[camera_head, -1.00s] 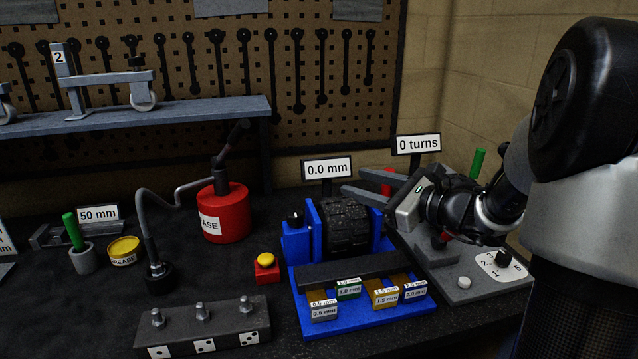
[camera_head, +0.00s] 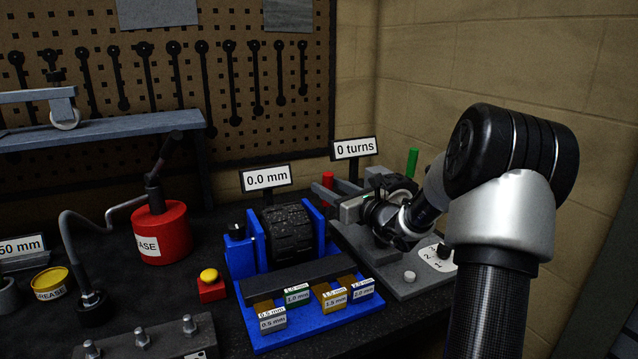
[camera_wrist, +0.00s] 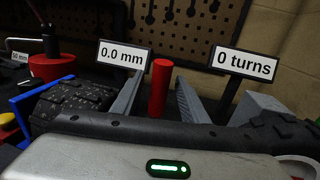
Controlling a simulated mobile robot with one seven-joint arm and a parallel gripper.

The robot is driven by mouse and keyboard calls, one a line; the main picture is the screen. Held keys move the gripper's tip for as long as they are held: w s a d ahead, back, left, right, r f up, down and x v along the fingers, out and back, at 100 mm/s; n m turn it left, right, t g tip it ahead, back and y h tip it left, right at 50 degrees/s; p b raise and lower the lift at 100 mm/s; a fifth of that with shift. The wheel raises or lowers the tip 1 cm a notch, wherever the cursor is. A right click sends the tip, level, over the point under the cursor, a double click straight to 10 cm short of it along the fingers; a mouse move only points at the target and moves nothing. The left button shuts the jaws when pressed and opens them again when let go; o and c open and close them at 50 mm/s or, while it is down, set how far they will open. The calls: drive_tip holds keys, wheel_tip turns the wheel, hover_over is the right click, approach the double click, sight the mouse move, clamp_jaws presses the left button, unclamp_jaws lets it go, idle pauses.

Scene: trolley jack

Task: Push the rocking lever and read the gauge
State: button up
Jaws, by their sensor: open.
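A short red upright post (camera_head: 327,180), which may be the rocking lever, stands behind the blue fixture. In the wrist view the red post (camera_wrist: 160,88) shows between my two grey fingers. My gripper (camera_head: 324,185) is open with nothing held, its fingers pointing left near the post; contact cannot be told. The gauge sign (camera_head: 266,179) reads "0.0 mm"; it also shows in the wrist view (camera_wrist: 124,56). A black ridged wheel (camera_head: 288,233) sits in the blue fixture (camera_head: 250,265). My gripper's body hides the post's lower part in the head view.
A "0 turns" sign (camera_head: 353,148) stands behind my gripper, with a green post (camera_head: 412,162) to its right. A grey plate (camera_head: 405,285) with a dial lies below. A red grease pot (camera_head: 160,235) and a yellow button (camera_head: 208,275) are left.

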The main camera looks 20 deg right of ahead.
drive_tip(key=x, duration=0.5)
drive_tip(key=shift+s, duration=0.1)
clamp_jaws()
